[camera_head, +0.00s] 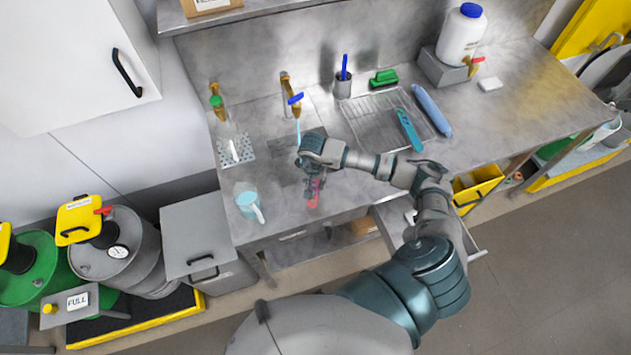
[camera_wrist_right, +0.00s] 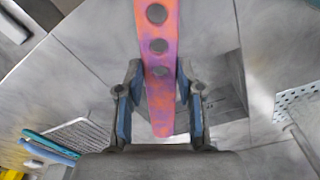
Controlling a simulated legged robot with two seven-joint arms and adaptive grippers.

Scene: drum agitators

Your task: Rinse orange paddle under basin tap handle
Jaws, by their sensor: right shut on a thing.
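The orange paddle (camera_wrist_right: 160,60), with round holes and pink-purple smears, is held between the fingers of my right gripper (camera_wrist_right: 160,98) in the wrist view. In the head view my right gripper (camera_head: 314,178) is over the front of the counter by the basin (camera_head: 275,135). Only a reddish part of the paddle (camera_head: 314,195) shows there; the rest is hidden by the gripper. The brass basin tap (camera_head: 287,84) has a blue handle (camera_head: 295,99), and a thin pale-blue stream (camera_head: 298,130) falls below it, behind my wrist. My left gripper is not in view.
A light-blue jug (camera_head: 248,204) stands at the counter's front left. A second tap with a green handle (camera_head: 216,101) is behind a perforated plate (camera_head: 236,150). A wire rack (camera_head: 375,125) with a teal tool (camera_head: 409,130) is on the right. An open drawer (camera_head: 398,215) sits below.

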